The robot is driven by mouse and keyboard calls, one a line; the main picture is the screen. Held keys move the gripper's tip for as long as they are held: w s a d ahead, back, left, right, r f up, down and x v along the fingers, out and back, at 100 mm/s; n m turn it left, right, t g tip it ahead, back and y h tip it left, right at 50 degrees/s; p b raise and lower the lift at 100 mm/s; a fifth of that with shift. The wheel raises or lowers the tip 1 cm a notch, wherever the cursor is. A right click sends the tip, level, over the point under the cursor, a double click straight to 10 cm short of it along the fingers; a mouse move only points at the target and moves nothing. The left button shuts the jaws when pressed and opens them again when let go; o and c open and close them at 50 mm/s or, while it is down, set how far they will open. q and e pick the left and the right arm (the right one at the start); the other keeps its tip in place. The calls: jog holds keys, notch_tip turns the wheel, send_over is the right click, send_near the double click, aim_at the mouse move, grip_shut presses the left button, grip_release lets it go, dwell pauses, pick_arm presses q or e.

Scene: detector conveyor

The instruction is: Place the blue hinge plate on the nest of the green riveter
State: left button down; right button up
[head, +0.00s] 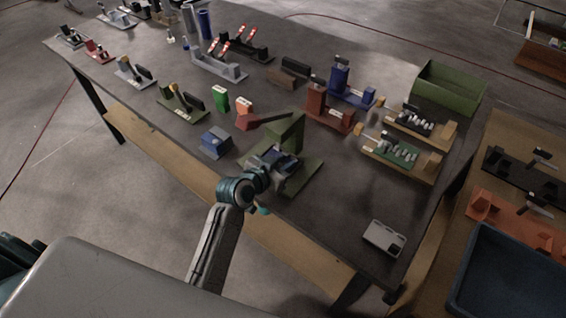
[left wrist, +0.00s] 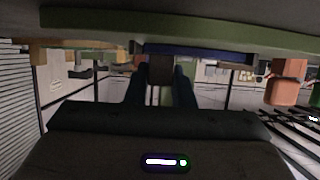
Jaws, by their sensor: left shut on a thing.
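The green riveter (head: 285,132) stands near the front edge of the table, with a green base plate (head: 305,178) and a reddish lever reaching left. My left gripper (head: 268,168) is at the riveter's front, low over the base. In the left wrist view, which looks upside down, the fingers (left wrist: 160,84) are shut on a small dark part (left wrist: 159,68) that meets the blue hinge plate (left wrist: 200,50). The plate lies close along the green base edge (left wrist: 90,42); I cannot tell if it touches the nest. The nest is hidden by my gripper. My right gripper is not in view.
A blue block (head: 215,142) sits just left of the riveter, with small green and orange blocks behind. Red and blue fixtures (head: 328,110) and part trays (head: 400,155) stand to the right. A grey box (head: 384,238) lies at the front right; the table before it is clear.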

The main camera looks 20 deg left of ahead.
pick_arm(q)
jog(key=shift+s, duration=0.2)
jog(key=shift+f, duration=0.1)
jog(key=c, duration=1.3)
grip_release()
jog(key=shift+c, duration=0.2)
jog(key=shift+o, duration=0.4)
jog(key=shift+w, duration=0.15)
jog(key=shift+s+r, duration=0.2)
jog(key=shift+r, duration=0.05)
jog(key=b+v, duration=0.2)
jog(key=v, duration=0.8)
jog(key=shift+s+a, duration=0.1)
jog(key=shift+s, duration=0.2)
jog(key=shift+s+a+r, duration=0.15)
jog(key=shift+s+r, duration=0.15)
jog(key=shift+s, duration=0.15)
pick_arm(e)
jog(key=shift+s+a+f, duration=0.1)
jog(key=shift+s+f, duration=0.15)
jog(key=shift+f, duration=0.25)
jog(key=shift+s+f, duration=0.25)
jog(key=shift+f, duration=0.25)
